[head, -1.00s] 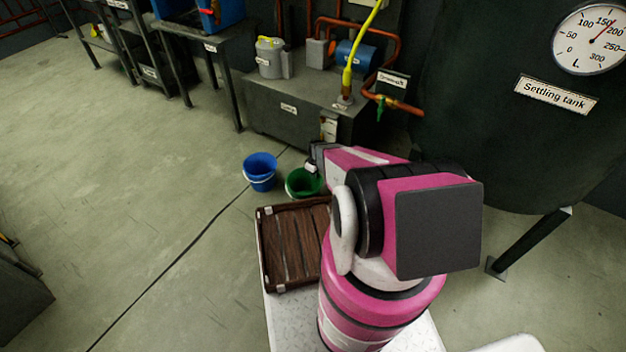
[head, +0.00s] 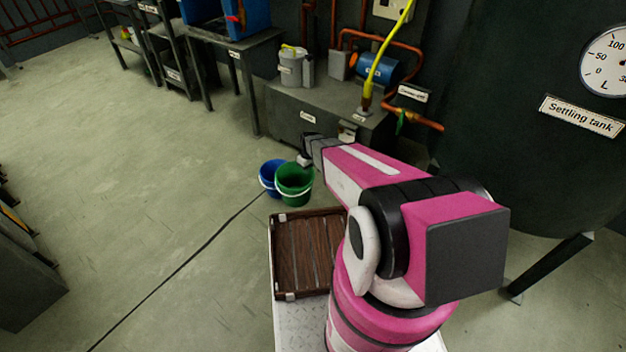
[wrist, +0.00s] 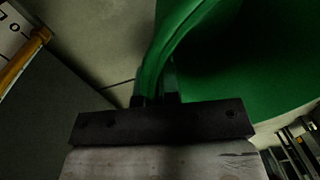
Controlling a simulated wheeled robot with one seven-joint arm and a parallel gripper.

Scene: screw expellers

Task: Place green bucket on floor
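The green bucket (head: 294,186) is upright with its open top showing in the head view, in front of the blue bucket and overlapping it. Whether its base touches the floor is unclear. In the wrist view the bucket (wrist: 245,65) fills the upper right, its rim running down between my two fingers. My gripper (wrist: 156,92) is shut on the bucket's rim. In the head view my gripper (head: 303,161) is at the bucket's far upper edge, its fingertips small and partly hidden. The floor (head: 150,200) is bare and pale to the left.
The blue bucket (head: 268,177) stands on the floor just behind. A slatted brown tray (head: 277,255) lies on my base near the bucket. A grey machine block (head: 290,120) stands behind, and the dark settling tank (head: 520,170) at the right. The left floor is open.

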